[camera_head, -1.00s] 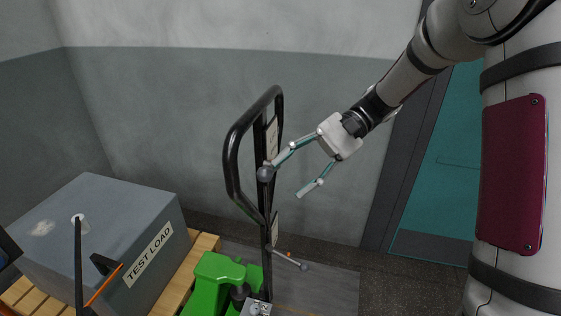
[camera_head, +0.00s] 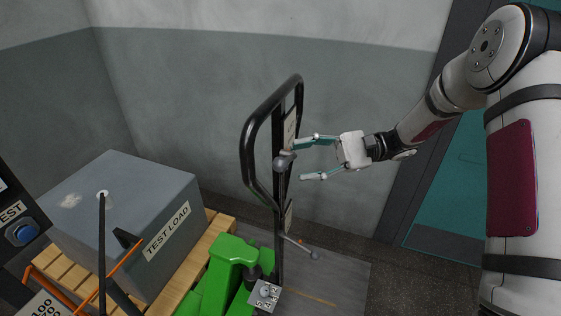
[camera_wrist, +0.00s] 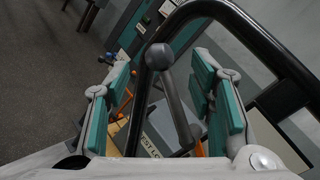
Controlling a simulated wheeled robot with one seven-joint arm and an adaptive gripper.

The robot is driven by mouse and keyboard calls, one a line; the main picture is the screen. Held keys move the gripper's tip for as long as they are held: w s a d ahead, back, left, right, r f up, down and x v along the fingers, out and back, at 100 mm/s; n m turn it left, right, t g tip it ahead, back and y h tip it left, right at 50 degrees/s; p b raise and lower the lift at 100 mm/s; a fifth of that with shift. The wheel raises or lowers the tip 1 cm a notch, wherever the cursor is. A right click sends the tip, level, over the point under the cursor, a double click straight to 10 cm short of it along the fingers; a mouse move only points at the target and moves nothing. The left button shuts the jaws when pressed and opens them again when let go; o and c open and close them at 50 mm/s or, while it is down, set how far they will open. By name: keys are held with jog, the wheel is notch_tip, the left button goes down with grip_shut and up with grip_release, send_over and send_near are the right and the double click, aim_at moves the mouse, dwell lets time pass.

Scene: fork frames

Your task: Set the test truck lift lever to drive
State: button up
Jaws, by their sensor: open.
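The test truck's black loop handle (camera_head: 249,150) stands upright in the middle of the head view. A grey lever with a ball knob (camera_head: 280,163) sits on its upright. The lever also shows in the wrist view (camera_wrist: 177,98), with its knob between my fingers. My gripper (camera_head: 300,161) is open just right of the lever, one finger above and one below its level. The fingers appear apart from the lever. I cannot read which position the lever is in. The green truck body (camera_head: 228,262) is below.
A grey test load box (camera_head: 125,205) sits on a wooden pallet (camera_head: 222,232) at left. A lower rod with a grey ball end (camera_head: 314,255) sticks out right of the upright. A small marked plate (camera_head: 264,296) is at its foot. A teal door (camera_head: 450,205) stands behind at right.

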aim_at(279, 165)
jog(key=p+x, duration=0.1)
jog(key=x, duration=0.5)
jog(key=shift+a, duration=0.1)
grip_shut()
